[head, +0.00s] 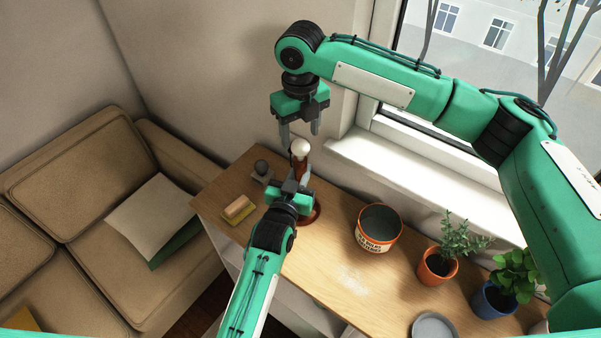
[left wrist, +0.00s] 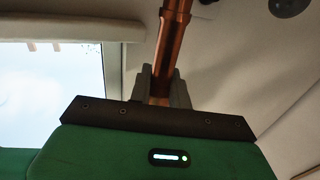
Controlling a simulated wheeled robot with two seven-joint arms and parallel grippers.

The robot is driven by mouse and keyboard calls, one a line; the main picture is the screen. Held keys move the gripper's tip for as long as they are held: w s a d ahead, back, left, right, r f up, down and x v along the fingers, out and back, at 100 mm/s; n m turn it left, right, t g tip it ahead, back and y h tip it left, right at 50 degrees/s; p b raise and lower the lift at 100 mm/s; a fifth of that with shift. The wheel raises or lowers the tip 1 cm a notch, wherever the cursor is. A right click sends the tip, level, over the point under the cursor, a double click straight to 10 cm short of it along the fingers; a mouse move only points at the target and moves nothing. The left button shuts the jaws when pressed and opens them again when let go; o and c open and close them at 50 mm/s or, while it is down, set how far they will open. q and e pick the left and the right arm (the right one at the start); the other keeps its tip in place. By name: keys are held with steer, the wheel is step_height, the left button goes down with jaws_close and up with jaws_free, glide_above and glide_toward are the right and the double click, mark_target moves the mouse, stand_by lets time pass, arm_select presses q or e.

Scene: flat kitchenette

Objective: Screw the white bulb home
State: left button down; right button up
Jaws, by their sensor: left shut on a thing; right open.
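The white bulb (head: 300,147) sits at the top of a copper-brown lamp stem (head: 301,171), roughly upright above the wooden table. I cannot tell how far it is seated; the socket is too small to see. My left gripper (head: 296,182) is shut on the stem below the bulb. In the left wrist view the copper stem (left wrist: 172,40) passes between the left gripper's two grey fingers (left wrist: 160,85). The round lamp base (head: 312,216) shows partly behind that gripper. My right gripper (head: 300,131) is open, pointing down, its fingertips just above the bulb on either side.
A wood-and-yellow block (head: 238,209) and a small dark-knobbed object (head: 261,170) lie left of the lamp. A tin pot (head: 379,229), two potted plants (head: 438,262) (head: 494,298) and a grey dish (head: 434,326) stand to the right. The window sill (head: 420,175) borders the table behind.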

mark_target(300, 155)
steer(key=shift+f, duration=3.95)
